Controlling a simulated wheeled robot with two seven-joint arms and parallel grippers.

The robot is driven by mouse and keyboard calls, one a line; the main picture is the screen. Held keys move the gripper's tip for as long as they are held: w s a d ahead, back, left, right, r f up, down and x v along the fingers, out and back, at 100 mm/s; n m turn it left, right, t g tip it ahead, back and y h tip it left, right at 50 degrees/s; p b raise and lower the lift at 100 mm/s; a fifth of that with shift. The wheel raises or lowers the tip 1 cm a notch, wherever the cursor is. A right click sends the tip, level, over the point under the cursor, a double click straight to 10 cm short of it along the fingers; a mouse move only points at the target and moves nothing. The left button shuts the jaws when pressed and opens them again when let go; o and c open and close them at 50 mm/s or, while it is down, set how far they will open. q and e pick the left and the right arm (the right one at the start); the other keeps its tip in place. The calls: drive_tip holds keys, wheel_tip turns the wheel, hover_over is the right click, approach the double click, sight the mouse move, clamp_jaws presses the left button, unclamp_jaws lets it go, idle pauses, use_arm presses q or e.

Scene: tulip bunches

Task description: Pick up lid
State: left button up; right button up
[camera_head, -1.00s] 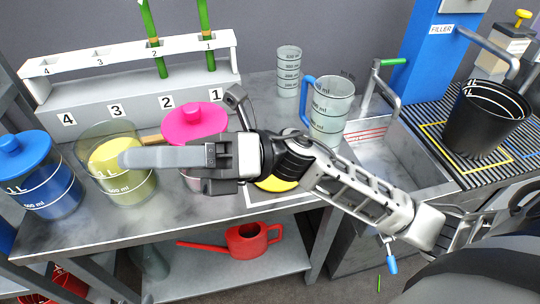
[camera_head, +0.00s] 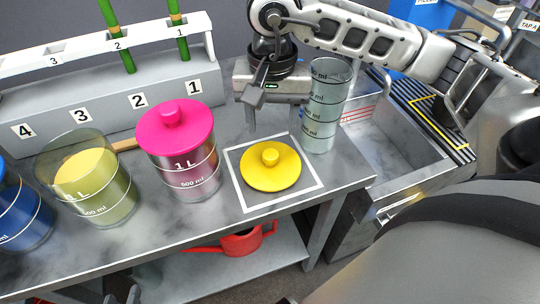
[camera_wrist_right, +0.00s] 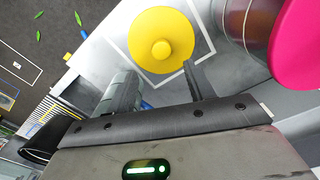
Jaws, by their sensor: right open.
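The yellow lid (camera_head: 271,165) with its round knob lies flat inside a white square outline on the bench, and it also shows in the wrist view (camera_wrist_right: 161,40). My right gripper (camera_head: 278,116) is open and empty, raised behind the lid and apart from it. It is close to the clear measuring jug (camera_head: 330,115), whose handle is hidden in the head view. Grey finger-like parts at the bottom left edge may be my left gripper (camera_head: 121,297), mostly cut off. A pink lid (camera_head: 174,125) sits on a one-litre jar.
An open-topped jar with yellow contents (camera_head: 92,185) and a blue jar (camera_head: 22,215) stand to the left. A numbered rack (camera_head: 110,95) holds green stems behind. The sink (camera_head: 395,145) is at right. A red watering can (camera_head: 242,241) is below.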

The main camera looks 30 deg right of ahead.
sight(270, 153)
wheel_tip(270, 153, down, 9)
drive_tip(key=shift+a+f, duration=0.1)
drive_tip(key=shift+a, duration=0.05)
drive_tip(key=c, duration=1)
